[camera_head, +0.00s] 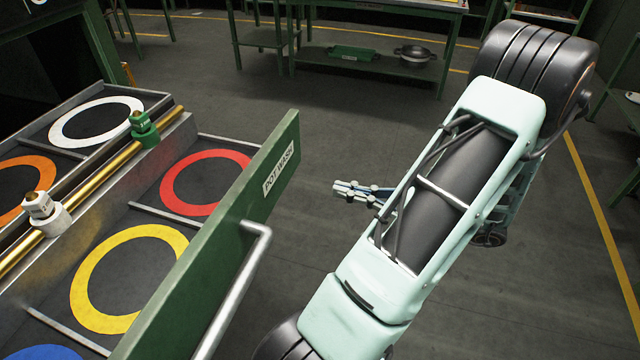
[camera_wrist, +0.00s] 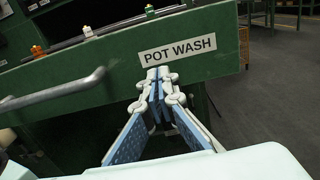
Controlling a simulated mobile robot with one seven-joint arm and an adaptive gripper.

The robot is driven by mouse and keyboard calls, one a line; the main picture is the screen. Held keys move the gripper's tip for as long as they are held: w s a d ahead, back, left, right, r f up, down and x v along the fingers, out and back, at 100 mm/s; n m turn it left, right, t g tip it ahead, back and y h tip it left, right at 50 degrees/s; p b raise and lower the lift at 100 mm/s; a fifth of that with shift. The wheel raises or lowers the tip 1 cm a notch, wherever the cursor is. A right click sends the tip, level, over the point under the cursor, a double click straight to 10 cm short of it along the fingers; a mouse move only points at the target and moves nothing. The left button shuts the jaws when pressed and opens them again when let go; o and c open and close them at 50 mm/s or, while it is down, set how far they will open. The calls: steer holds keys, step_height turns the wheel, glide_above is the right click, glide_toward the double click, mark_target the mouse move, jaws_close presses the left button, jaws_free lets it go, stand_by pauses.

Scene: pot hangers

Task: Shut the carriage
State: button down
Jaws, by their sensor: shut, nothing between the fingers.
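The carriage (camera_head: 222,262) is a drawer-like tray with a green front panel, and it stands pulled out. Its front bears a "POT WASH" label (camera_head: 279,171) and a grey bar handle (camera_head: 236,290). In the wrist view the green front (camera_wrist: 215,65), the label (camera_wrist: 178,49) and the handle (camera_wrist: 55,92) face the camera. My gripper (camera_head: 340,188) is shut and empty, to the right of the front panel in the head view. In the wrist view my fingertips (camera_wrist: 157,75) overlap the panel just below the label. I cannot tell whether they touch it.
Inside the carriage are coloured rings: red (camera_head: 206,182), yellow (camera_head: 128,278) and white (camera_head: 96,121). A brass rail (camera_head: 100,189) with a green fitting (camera_head: 144,129) crosses above it. A green table (camera_head: 372,62) with a pot (camera_head: 415,55) stands behind. Floor between is clear.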

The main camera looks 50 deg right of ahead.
mark_target(272, 174)
steer(key=x, duration=1.3)
steer(key=shift+w, duration=0.1)
